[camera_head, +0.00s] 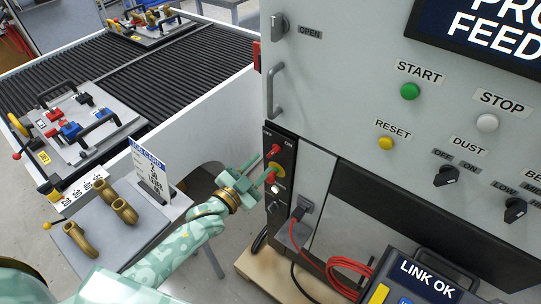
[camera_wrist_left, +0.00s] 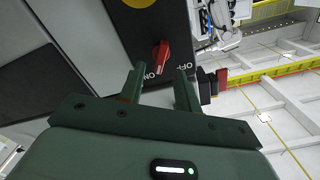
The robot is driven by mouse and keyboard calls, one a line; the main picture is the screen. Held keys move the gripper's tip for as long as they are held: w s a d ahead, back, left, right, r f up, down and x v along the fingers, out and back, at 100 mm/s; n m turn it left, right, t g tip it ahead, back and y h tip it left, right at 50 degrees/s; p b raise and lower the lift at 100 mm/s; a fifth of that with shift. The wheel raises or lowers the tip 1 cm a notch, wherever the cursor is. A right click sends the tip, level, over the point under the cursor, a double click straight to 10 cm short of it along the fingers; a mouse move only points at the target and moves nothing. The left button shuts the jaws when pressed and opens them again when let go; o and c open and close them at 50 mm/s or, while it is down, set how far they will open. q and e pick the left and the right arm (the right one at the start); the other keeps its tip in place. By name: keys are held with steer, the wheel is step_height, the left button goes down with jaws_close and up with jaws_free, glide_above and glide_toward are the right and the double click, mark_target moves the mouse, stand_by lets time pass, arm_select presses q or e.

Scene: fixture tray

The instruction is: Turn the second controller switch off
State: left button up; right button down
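The black controller panel (camera_head: 283,165) is on the left edge of the grey machine. It carries an upper red switch (camera_head: 274,151) under ON and OFF labels, and a second red switch (camera_head: 270,178) lower down. My left gripper (camera_head: 263,168) is at the panel, its fingers close to the lower switch and partly covering it. In the left wrist view a red switch (camera_wrist_left: 160,57) stands just ahead of and between the two spread, empty fingers of my left gripper (camera_wrist_left: 160,73), with ON and OFF labels near it. Contact cannot be told. My right gripper is not in view.
A tray with brass fittings (camera_head: 135,235) stands left of my arm, beside a white card (camera_head: 150,170). A roller conveyor (camera_head: 150,75) lies behind.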

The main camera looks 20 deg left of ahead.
mark_target(270, 155)
arm_select(q)
steer(key=x, duration=0.5)
steer(key=shift+w, duration=0.2)
steer(key=shift+c, duration=0.3)
steer(key=c, duration=0.6)
